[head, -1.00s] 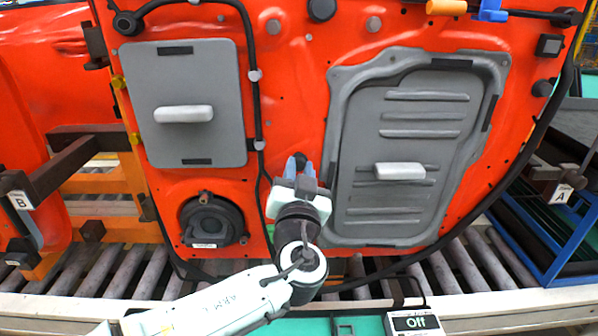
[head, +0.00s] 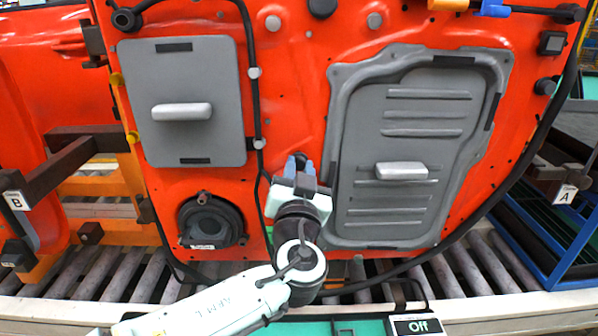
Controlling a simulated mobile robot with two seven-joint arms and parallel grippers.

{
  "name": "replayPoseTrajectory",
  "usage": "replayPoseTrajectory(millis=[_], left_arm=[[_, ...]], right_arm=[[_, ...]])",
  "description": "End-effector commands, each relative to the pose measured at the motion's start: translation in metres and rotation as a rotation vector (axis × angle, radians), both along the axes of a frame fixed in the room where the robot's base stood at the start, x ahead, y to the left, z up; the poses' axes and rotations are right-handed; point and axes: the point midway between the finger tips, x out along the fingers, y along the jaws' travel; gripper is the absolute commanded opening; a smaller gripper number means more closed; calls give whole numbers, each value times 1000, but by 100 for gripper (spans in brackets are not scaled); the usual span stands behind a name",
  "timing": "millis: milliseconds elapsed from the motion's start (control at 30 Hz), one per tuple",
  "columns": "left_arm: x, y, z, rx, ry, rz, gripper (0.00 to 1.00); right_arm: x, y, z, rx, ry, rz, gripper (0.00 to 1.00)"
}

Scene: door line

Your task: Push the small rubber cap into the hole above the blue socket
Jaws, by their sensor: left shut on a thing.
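My left gripper (head: 300,166) is in front of the red door panel (head: 290,100), between the two grey covers. Its blue fingertips point at the panel and are shut on a small dark thing (head: 301,158), which looks like the rubber cap. The fingers hide most of it, and I cannot tell whether it touches the panel. A blue part (head: 495,9), perhaps the blue socket, is at the top right beside an orange one. I cannot make out the hole. My right gripper is not in view.
A grey cover with a pale handle (head: 181,111) is at left, and a larger grey cover (head: 400,205) is close right of the gripper. A black cable (head: 256,90) runs down left of it. A round speaker (head: 212,222) sits lower left; rollers (head: 480,268) lie below.

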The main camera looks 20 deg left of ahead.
Motion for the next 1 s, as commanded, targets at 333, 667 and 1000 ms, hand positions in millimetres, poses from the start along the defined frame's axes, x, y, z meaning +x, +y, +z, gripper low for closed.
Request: replayPoseTrajectory(millis=[333, 667, 1000], left_arm=[[1, 0, 0, 0, 0, 0, 0], [6, 2, -1, 0, 1, 0, 0], [11, 3, 0, 0, 0, 1, 0]], right_arm=[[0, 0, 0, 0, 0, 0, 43], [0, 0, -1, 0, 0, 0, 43], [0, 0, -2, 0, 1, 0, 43]])
